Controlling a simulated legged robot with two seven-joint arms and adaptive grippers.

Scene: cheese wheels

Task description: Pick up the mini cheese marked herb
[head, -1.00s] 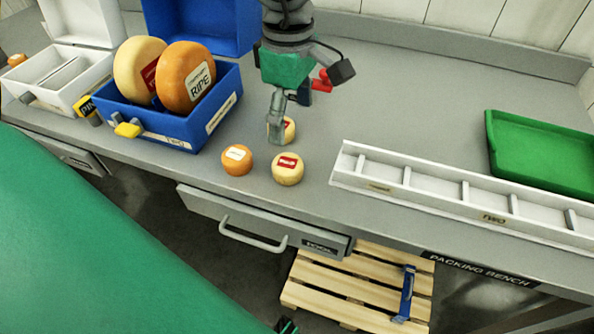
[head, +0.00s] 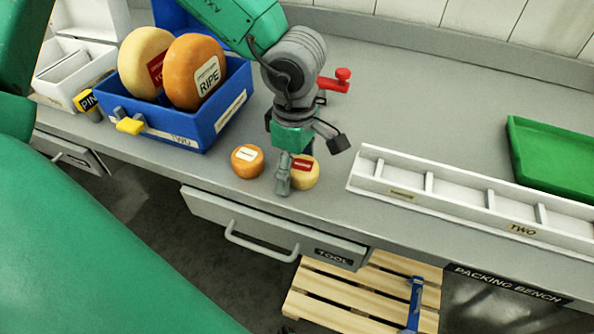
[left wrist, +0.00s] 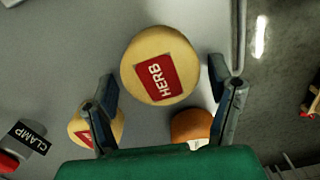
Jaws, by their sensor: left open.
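The mini cheese marked herb, pale yellow with a red label, fills the top middle of the left wrist view (left wrist: 160,68). In the head view this pale cheese (head: 306,174) stands near the bench's front edge, partly behind a finger. My left gripper (head: 287,178) is open over it, pointing down. In the left wrist view the open fingers (left wrist: 166,84) stand apart on either side, with the herb cheese ahead between their tips. An orange mini cheese (head: 247,161) sits just to its left. A second pale mini cheese (left wrist: 82,128) shows beside the left finger. My right gripper is not in view.
A blue crate (head: 180,130) with two large wheels stands at left. A white divided rack (head: 450,195) and a green tray (head: 560,150) lie at right. A clamp label block (left wrist: 28,135) is at the wrist view's left.

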